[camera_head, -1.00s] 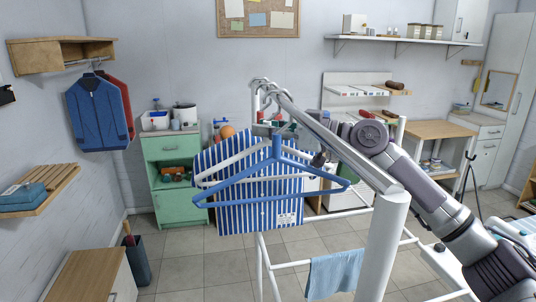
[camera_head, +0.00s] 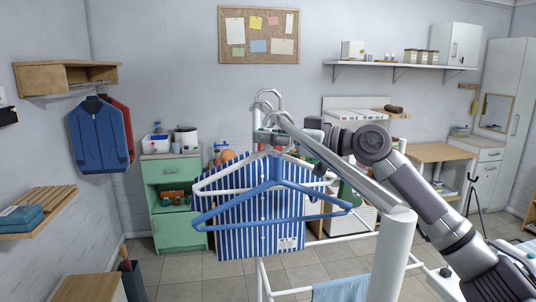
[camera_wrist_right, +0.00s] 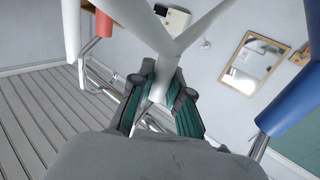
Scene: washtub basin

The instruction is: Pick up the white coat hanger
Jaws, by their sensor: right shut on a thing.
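The white coat hanger (camera_head: 221,176) hangs at the centre, partly hidden behind the blue hanger (camera_head: 330,213). My right gripper (camera_head: 272,139) reaches in from the right to its neck, just below the hooks. In the right wrist view the white hanger (camera_wrist_right: 165,35) passes between my right gripper's two dark-green-padded fingers (camera_wrist_right: 157,97), which are shut on it. Parts of the blue hanger (camera_wrist_right: 287,108) show at the right of that view. The hooks of the two hangers are close together, and I cannot tell whether they touch. My left gripper is not in view.
A white drying rack (camera_head: 392,255) stands in front, with a light blue cloth (camera_head: 340,290) on it. A blue-striped cloth (camera_head: 250,232) hangs behind the hangers. A green cabinet (camera_head: 176,229) stands at the back left. Jackets (camera_head: 97,137) hang at the left wall.

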